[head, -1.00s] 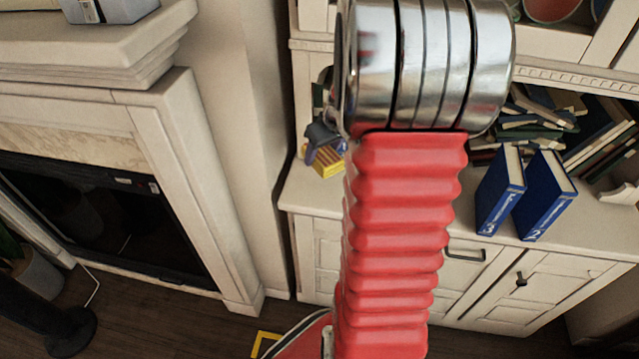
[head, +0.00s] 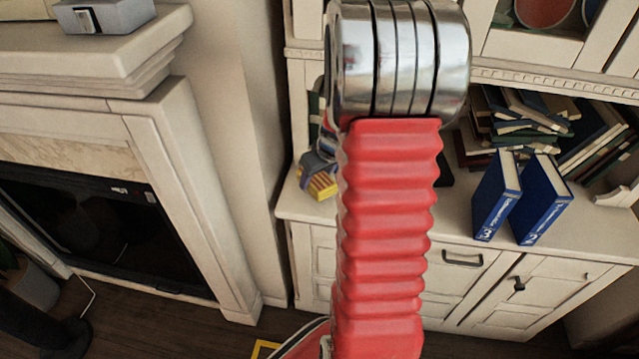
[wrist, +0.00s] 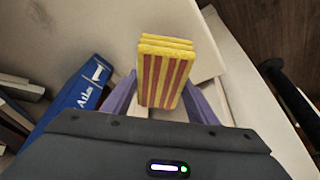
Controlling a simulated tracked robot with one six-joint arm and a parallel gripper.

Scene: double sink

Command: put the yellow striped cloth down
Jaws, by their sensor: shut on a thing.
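The yellow striped cloth (head: 322,186) is a small folded block with red-brown stripes. In the wrist view the cloth (wrist: 166,76) stands between the purple fingers of my gripper (wrist: 160,100), which is shut on it. In the head view my gripper (head: 312,170) is partly hidden behind my red arm and shows at the arm's left side. The cloth is over the left end of the white cabinet top (head: 300,206). I cannot tell whether it touches the surface.
Blue books (head: 543,198) stand on the cabinet top to the right; one blue book (wrist: 72,100) shows at left in the wrist view. More books (head: 525,115) lie piled behind. A fireplace (head: 90,215) stands at left. The cabinet's left edge is close to the cloth.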

